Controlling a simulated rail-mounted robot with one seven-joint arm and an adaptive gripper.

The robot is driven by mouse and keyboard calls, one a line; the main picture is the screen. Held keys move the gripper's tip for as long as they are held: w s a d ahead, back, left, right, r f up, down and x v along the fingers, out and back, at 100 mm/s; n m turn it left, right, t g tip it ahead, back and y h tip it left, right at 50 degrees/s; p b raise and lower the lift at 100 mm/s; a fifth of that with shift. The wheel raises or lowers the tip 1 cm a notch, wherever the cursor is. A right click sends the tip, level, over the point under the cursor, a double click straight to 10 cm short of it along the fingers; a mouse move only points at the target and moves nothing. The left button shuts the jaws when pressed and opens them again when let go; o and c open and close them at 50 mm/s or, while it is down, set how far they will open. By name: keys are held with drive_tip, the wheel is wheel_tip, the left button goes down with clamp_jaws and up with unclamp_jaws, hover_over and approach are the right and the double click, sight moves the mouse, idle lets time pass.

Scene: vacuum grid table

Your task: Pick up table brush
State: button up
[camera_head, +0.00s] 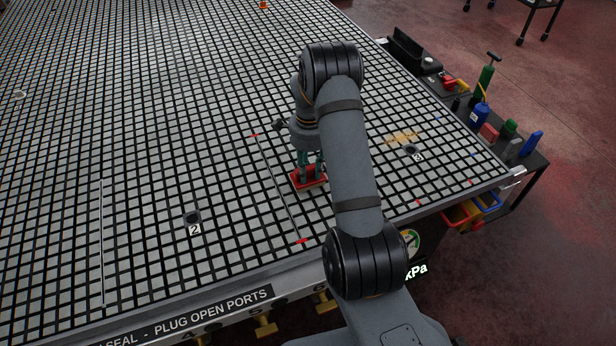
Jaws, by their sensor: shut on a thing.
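The table brush appears to be the red, block-like thing (299,181) on or just above the grid table (150,130), near its front right part. My gripper (310,166) points down over it, with its teal fingers reaching to the red body. The gripper is shut on it. My arm hides the right part of the brush and part of the gripper. Whether the brush touches the table cannot be told from this view.
A tan patch (403,138) lies on the table right of my arm, near port 3 (409,149). Port 2 (193,217) is at left. A side shelf (520,160) with bottles and tools stands along the right edge. The grid to the left is largely clear.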

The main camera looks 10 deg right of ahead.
sight(309, 169)
clamp_jaws()
drive_tip(key=shift+w+r, duration=0.1)
drive_tip(key=shift+r, duration=0.4)
wheel_tip(309, 169, up, 3)
drive_tip(key=shift+f+b, duration=0.15)
drive_tip(key=shift+b, duration=0.7)
drive_tip(key=s+r+b, duration=0.3)
drive_tip(key=s+r, duration=0.4)
drive_tip(key=s, duration=0.5)
drive_tip(key=shift+r+b, duration=0.15)
drive_tip(key=shift+b, duration=0.25)
drive_tip(key=shift+o, duration=1.4)
unclamp_jaws()
drive_tip(key=shift+w, duration=0.1)
drive_tip(key=c, duration=0.5)
